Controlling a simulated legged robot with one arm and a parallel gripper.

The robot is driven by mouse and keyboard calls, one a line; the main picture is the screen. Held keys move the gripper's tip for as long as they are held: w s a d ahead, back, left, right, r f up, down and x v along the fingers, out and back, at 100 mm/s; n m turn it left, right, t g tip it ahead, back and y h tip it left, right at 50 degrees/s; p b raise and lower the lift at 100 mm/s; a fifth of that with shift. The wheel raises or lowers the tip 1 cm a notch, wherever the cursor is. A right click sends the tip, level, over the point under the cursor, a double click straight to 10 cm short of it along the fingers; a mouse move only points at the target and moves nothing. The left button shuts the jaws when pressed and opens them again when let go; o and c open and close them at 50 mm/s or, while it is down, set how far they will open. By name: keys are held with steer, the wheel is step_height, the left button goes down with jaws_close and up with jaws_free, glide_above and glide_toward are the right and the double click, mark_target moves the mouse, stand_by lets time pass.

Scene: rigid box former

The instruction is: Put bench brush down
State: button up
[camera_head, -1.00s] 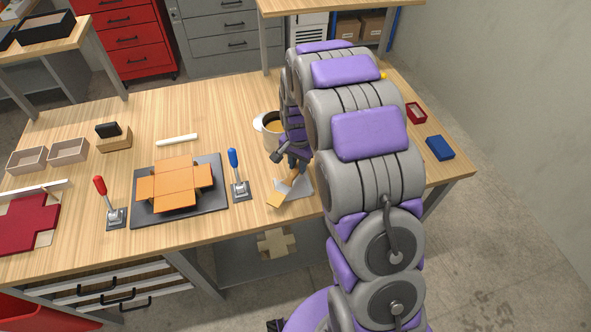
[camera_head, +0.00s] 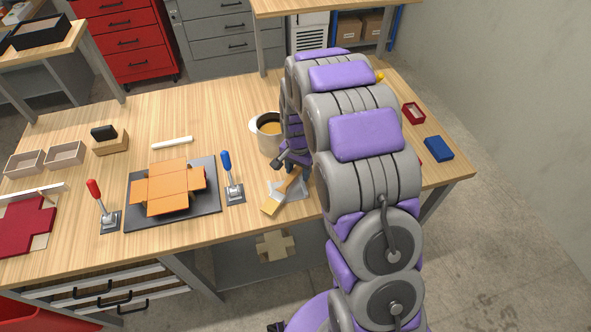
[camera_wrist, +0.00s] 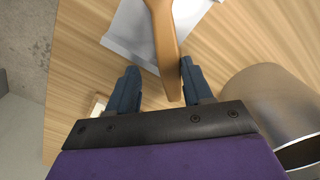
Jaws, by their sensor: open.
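The bench brush has a wooden handle (camera_head: 290,182) and pale bristles (camera_head: 271,206). It lies at a slant over a grey rest (camera_head: 299,190) near the front edge of the bench. My gripper (camera_head: 293,163) is just above the handle end, partly hidden by my arm in the head view. In the wrist view the open fingers (camera_wrist: 159,67) stand on either side of the handle (camera_wrist: 165,45), which is close to the right finger, with a gap to the left one. The grey rest (camera_wrist: 128,35) shows beneath the brush. Whether the fingers touch the handle is unclear.
A metal glue pot (camera_head: 268,138) stands close behind my gripper and at the right of the wrist view (camera_wrist: 268,100). A blue-handled lever (camera_head: 230,180), a dark plate (camera_head: 212,203) with an orange box blank (camera_head: 168,190) and a red-handled lever (camera_head: 103,205) lie leftward.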

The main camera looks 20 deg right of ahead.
steer(key=r, duration=0.1)
steer(key=a+r, duration=0.1)
steer(key=r, duration=0.1)
steer(key=a+r+p, duration=0.1)
steer(key=r, duration=0.1)
steer(key=shift+a, duration=0.2)
steer(key=s+r+n+p, duration=0.15)
steer(key=s+r, duration=0.45)
steer(key=r, duration=0.6)
steer(key=s+r+n+g, duration=0.1)
steer(key=s+r+n, duration=0.1)
steer(key=s, duration=1.3)
steer(key=s+r+n, duration=0.3)
steer(key=s+n, duration=0.2)
steer(key=s, duration=1)
steer(key=shift+a+r+g, duration=0.15)
steer(key=shift+r+g, duration=0.2)
steer(key=shift+g, duration=0.05)
steer(key=shift+n, duration=0.25)
steer(key=shift+a, duration=0.25)
steer(key=shift+d, duration=0.15)
